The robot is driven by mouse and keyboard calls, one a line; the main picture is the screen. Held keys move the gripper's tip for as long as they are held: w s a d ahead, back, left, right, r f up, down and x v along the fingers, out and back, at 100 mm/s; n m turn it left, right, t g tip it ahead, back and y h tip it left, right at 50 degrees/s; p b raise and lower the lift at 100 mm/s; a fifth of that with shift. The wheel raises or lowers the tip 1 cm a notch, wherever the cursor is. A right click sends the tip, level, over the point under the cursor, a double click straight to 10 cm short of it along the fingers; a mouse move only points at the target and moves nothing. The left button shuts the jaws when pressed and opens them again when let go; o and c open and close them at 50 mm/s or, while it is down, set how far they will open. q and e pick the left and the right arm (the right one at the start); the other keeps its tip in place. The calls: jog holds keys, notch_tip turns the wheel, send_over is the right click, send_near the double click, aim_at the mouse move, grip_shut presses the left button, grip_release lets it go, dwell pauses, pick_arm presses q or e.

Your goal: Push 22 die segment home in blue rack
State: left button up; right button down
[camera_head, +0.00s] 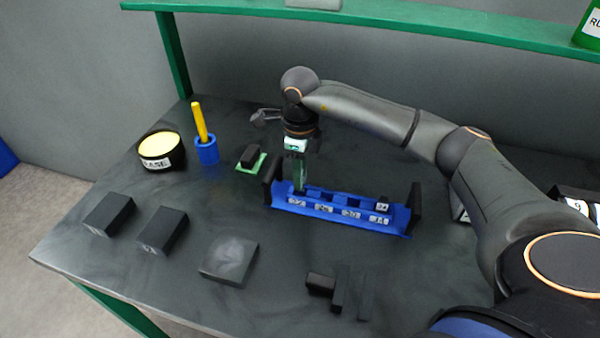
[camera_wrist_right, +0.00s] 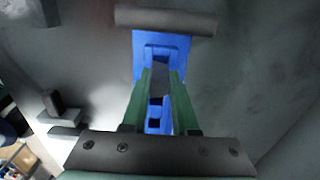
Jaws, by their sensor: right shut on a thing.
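The blue rack (camera_head: 398,222) stands mid-table between two black end plates, with a row of slots and small white labels along its front. The labels are too small to read surely. My right gripper (camera_head: 299,187) points down at the rack's left end, over the leftmost label. In the right wrist view, its green fingers (camera_wrist_right: 162,92) are shut on a dark die segment (camera_wrist_right: 161,78) in line with the blue rack (camera_wrist_right: 180,46). How deep the segment sits is hidden by the fingers. Another dark segment with a white label (camera_head: 383,207) sits at the rack's right end. My left gripper is not in view.
A green pad with a black block (camera_head: 250,155) lies left of the rack. Farther left are a blue holder with a yellow stick (camera_head: 207,150) and a black-rimmed tub (camera_head: 160,147). Several dark blocks (camera_head: 229,261) lie across the front. A green shelf edge (camera_head: 400,22) runs behind.

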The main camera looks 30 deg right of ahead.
jog(key=shift+f+b, duration=1.05)
jog(key=shift+f, duration=0.4)
jog(key=c, duration=0.6)
grip_release()
jog(key=shift+s, duration=0.1)
notch_tip(320, 180, up, 13)
jog(key=shift+f, duration=0.15)
dwell(0.5)
